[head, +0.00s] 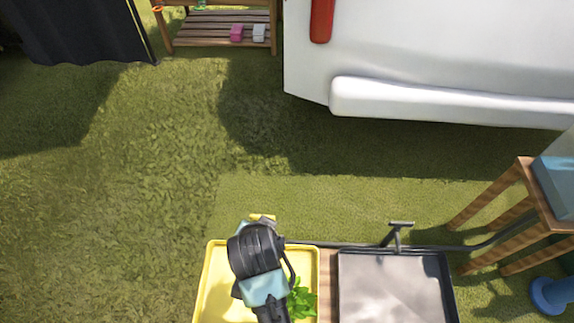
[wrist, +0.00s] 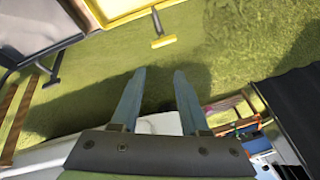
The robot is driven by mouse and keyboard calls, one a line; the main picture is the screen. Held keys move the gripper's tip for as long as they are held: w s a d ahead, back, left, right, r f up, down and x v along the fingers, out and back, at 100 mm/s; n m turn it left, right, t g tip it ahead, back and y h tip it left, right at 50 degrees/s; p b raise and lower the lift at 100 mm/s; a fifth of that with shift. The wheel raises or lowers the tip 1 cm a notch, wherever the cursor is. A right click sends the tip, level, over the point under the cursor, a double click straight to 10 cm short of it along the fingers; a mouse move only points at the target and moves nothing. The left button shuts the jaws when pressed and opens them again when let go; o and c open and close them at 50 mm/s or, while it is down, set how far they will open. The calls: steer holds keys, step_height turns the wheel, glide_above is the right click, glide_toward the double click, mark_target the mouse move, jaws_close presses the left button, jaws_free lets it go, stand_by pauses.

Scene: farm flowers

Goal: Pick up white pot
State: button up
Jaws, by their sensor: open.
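A small white block-like thing (head: 259,32) stands beside a pink one (head: 236,33) on the low wooden shelf (head: 205,28) at the top of the head view. It may be the white pot, but it is too small to tell. My gripper (wrist: 158,78) is open and empty in the wrist view, its two blue fingers apart over grass. In the head view my arm's end is above the yellow tray (head: 214,290), far from the shelf; the fingertips are hidden there.
A green leafy plant (head: 301,301) is in the yellow tray. A dark-rimmed grey tray (head: 390,285) lies to its right. A large white body (head: 450,60) fills the upper right. A wooden table (head: 520,215) stands at the right. Grass at left is clear.

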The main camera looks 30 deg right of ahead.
steer(key=s+f+g+b, duration=0.1)
steer(key=s+f+b, duration=0.2)
steer(key=f, duration=0.5)
steer(key=s+f+m+g+b, duration=0.1)
steer(key=s+f+b, duration=0.3)
steer(key=f, duration=0.4)
steer(key=s+a+f+m+g+y+b, duration=0.1)
steer(key=s+f+b, duration=0.3)
steer(key=f, duration=0.5)
steer(key=shift+g, duration=0.7)
steer(key=f+b, duration=0.5)
steer(key=shift+d+f, duration=0.1)
steer(key=shift+d, duration=0.15)
steer(key=shift+c, duration=0.3)
jaws_close()
